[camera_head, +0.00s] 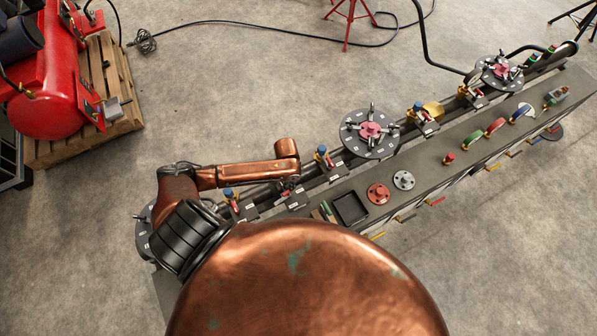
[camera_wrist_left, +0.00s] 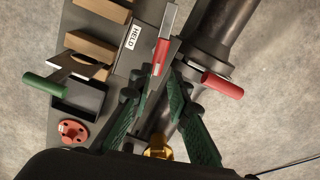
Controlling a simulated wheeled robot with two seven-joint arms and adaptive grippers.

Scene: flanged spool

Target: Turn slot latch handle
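My left gripper (camera_head: 289,187) hangs below the end of the copper arm, over the pipe along the bench's far side. In the left wrist view its two green ribbed fingers (camera_wrist_left: 157,95) stand apart, with a gap between them. A red handle (camera_wrist_left: 162,56) on a flat metal lever lies just beyond the fingertips, roughly in line with the gap. I see no clear contact. A second red handle (camera_wrist_left: 222,86) sticks out to the right, beside the dark pipe. A plate beside the first lever reads HELD (camera_wrist_left: 132,37). The slot itself is not clear. My right gripper is not in view.
The long grey bench (camera_head: 450,150) carries a black tray (camera_head: 350,208), a red flanged disc (camera_head: 378,193) and a grey one (camera_head: 404,180). A labelled spool flange (camera_head: 369,133) stands on the pipe to the right. A green-handled lever (camera_wrist_left: 45,85) lies left of my fingers.

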